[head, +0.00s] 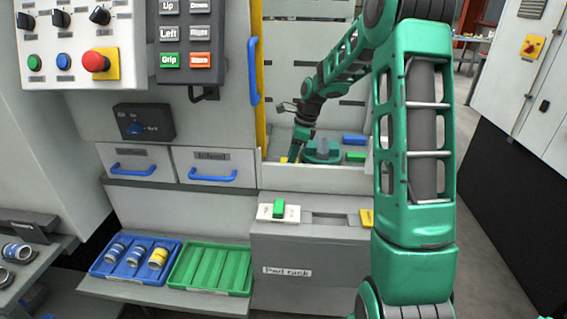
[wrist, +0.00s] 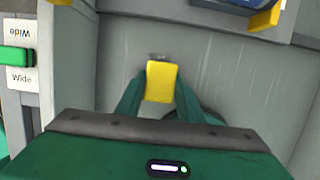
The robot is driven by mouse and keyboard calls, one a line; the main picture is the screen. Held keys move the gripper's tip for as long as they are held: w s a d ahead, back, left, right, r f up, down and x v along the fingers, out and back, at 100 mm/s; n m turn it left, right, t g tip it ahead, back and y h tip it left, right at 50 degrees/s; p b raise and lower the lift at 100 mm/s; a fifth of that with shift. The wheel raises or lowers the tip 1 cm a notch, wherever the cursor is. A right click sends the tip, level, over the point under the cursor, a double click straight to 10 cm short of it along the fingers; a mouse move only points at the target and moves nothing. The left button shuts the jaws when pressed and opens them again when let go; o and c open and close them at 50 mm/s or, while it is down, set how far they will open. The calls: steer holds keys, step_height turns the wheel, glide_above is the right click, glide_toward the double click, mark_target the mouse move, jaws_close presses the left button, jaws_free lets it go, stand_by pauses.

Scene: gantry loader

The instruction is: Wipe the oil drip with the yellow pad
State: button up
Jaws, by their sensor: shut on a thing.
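My gripper (wrist: 160,92) is shut on the yellow pad (wrist: 161,80), which sits between its two green fingers in the wrist view. The pad is over a pale grey surface inside the machine bay; I cannot tell whether it touches it. A small dark grey mark (wrist: 158,56), perhaps the oil drip, shows just beyond the pad's far edge; the pad may hide more of it. In the head view my gripper (head: 293,154) reaches into the bay, low at its left side, with a bit of yellow at its tip.
The pad rack (head: 310,247) stands in front of the bay, with a green block (head: 279,208) on a white plate. Inside the bay are a green-based fixture (head: 322,152), a blue block (head: 354,140) and a green block (head: 356,157). A blue tray (head: 100,268) and green tray (head: 240,285) sit lower left.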

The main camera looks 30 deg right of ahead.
steer(key=shift+s+d+r, duration=0.2)
steer(key=shift+d, duration=0.05)
steer(key=shift+r, duration=3.85)
